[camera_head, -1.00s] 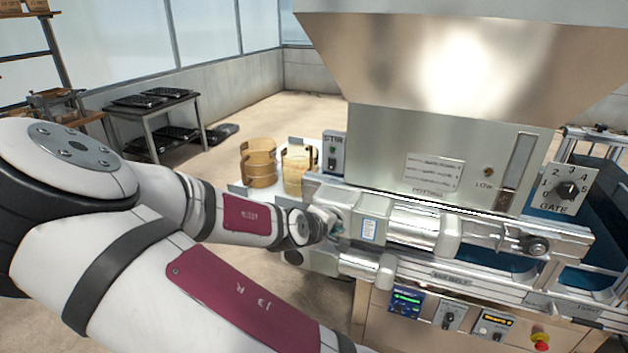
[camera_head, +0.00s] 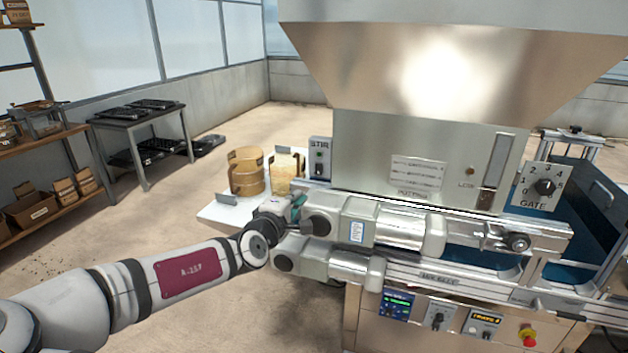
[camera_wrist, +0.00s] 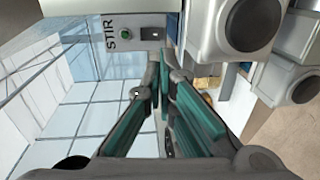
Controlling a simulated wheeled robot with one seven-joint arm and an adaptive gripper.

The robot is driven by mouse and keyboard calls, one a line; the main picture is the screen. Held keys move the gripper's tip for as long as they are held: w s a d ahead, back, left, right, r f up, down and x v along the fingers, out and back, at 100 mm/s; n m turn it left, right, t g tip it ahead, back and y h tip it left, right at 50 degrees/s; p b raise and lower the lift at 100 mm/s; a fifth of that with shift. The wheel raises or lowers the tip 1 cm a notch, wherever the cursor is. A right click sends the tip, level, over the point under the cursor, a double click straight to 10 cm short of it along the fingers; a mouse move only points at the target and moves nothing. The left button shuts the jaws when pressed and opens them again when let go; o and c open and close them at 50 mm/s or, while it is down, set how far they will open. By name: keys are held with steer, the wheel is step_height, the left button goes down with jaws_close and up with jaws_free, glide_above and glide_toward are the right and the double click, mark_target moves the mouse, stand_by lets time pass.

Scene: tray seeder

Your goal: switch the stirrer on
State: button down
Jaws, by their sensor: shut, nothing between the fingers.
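The stirrer's control box (camera_head: 320,150), a grey upright box marked STIR, stands at the left side of the machine. It carries a green round part and a dark switch below it (camera_head: 319,168). In the wrist view the box lies sideways at the top, with the green round part (camera_wrist: 125,32) and the dark switch (camera_wrist: 153,33). My gripper (camera_head: 298,203) is below and slightly left of the box in the head view. Its teal-padded fingers (camera_wrist: 160,72) are shut and empty, pointing toward the box. They look apart from the switch. Whether the switch is on I cannot tell.
A large metal hopper (camera_head: 450,60) rises above the machine. A silver cylinder assembly (camera_head: 365,225) lies just right of my gripper. A gate dial (camera_head: 545,187) is far right.

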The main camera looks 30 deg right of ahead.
mark_target(319, 174)
steer(key=p+x, duration=0.1)
steer(key=x, duration=1.2)
steer(key=shift+w+d, duration=0.1)
steer(key=shift+d, duration=0.2)
steer(key=shift+w, duration=0.1)
